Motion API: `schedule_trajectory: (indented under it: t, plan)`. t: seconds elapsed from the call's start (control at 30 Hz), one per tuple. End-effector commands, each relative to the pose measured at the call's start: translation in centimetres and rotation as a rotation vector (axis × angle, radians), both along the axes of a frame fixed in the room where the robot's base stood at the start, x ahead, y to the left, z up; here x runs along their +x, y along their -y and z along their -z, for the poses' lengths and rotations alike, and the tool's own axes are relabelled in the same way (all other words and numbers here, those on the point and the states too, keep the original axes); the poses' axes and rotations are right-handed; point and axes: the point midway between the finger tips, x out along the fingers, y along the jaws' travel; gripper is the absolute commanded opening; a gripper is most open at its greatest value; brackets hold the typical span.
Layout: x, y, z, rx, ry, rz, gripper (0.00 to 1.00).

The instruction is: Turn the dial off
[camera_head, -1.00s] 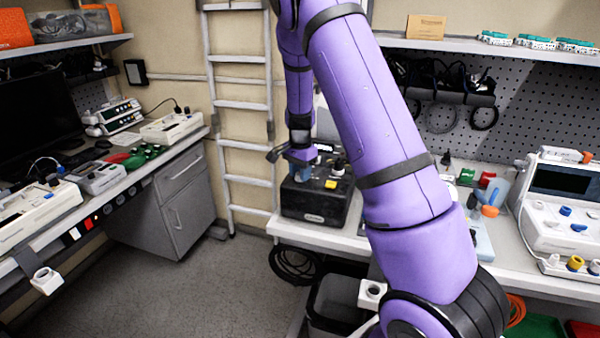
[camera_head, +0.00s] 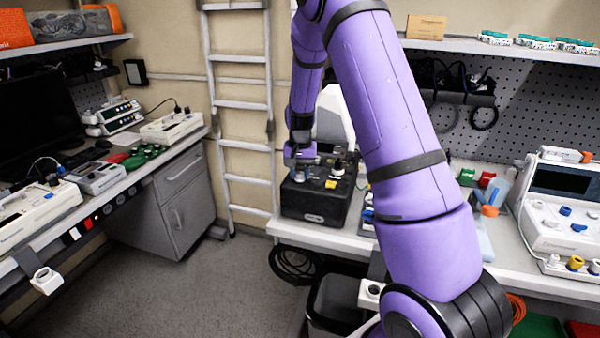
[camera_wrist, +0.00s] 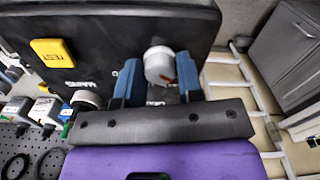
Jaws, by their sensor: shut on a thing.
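The black box (camera_head: 310,206) stands on the left end of the right-hand bench. Its top carries a yellow TEST button (camera_wrist: 54,50), which also shows in the head view (camera_head: 331,184). A pale round dial (camera_wrist: 159,66) with a small red mark sits on the box, between the blue fingers of my gripper (camera_wrist: 157,78). My gripper is shut on this dial. In the head view my gripper (camera_head: 300,172) is over the back left of the box top, and the dial is hidden there.
A second pale knob (camera_wrist: 86,100) sits on the box beside my gripper. A white ladder (camera_head: 242,146) stands left of the box against the wall. A white device (camera_head: 562,205) is at the right of the bench. The floor (camera_head: 225,285) in front is open.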

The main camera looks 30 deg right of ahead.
Motion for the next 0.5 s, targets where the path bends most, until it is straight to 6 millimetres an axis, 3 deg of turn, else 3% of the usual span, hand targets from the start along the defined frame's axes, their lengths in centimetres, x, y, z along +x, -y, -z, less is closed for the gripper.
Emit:
schedule_trajectory:
  t: [0.5]
  plan:
    - [0.02,0.01,-0.03,0.000,0.000,-0.168,0.11]
